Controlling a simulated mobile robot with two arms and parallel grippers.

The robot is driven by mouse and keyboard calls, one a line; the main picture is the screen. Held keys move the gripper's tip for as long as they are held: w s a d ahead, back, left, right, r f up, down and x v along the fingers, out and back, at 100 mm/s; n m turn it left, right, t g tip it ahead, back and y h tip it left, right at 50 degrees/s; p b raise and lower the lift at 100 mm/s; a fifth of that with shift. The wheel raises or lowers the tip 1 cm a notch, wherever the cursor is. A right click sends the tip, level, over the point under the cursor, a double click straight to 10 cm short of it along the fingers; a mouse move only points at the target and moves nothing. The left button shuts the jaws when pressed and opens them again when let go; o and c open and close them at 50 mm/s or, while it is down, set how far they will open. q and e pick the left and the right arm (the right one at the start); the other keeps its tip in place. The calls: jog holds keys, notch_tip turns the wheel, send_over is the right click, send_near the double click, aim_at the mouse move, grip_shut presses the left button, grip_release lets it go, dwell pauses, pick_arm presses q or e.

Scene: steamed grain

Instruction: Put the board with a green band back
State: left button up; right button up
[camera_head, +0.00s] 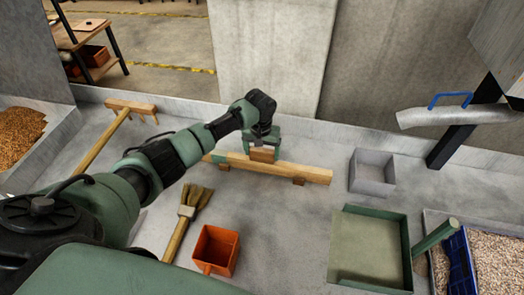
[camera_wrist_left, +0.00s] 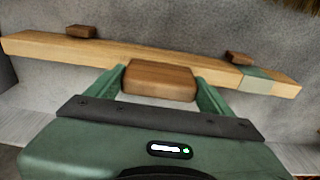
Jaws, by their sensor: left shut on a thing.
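The board with a green band (camera_head: 293,171) is a long pale wooden beam lying along the floor near the back wall. Its green band (camera_head: 220,158) is near its left end, and the band is at the right in the left wrist view (camera_wrist_left: 256,80). A brown wooden block (camera_wrist_left: 160,80) sits at the board's middle like a grip. My left gripper (camera_head: 262,149) is shut on this block, one finger at each side. Two small wooden blocks (camera_head: 299,181) (camera_head: 224,167) are at the board's near edge. I cannot tell whether the board touches the floor. My right gripper is not in view.
A wooden rake-like tool (camera_head: 131,107) leans left, near a grain heap (camera_head: 20,135). A broom (camera_head: 187,212) and an orange box (camera_head: 233,231) are in front. A grey box (camera_head: 371,171), green tray (camera_head: 342,241) and grain bin (camera_head: 500,262) stand right. Bare floor (camera_head: 285,215) lies between.

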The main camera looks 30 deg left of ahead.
pick_arm(q)
jog(key=shift+f, duration=0.3)
jog(key=o, duration=2)
notch_tip(320, 180, up, 8)
jog(key=shift+s+d+b, duration=0.15)
jog(key=shift+s+b, duration=0.3)
jog(key=shift+f, duration=0.2)
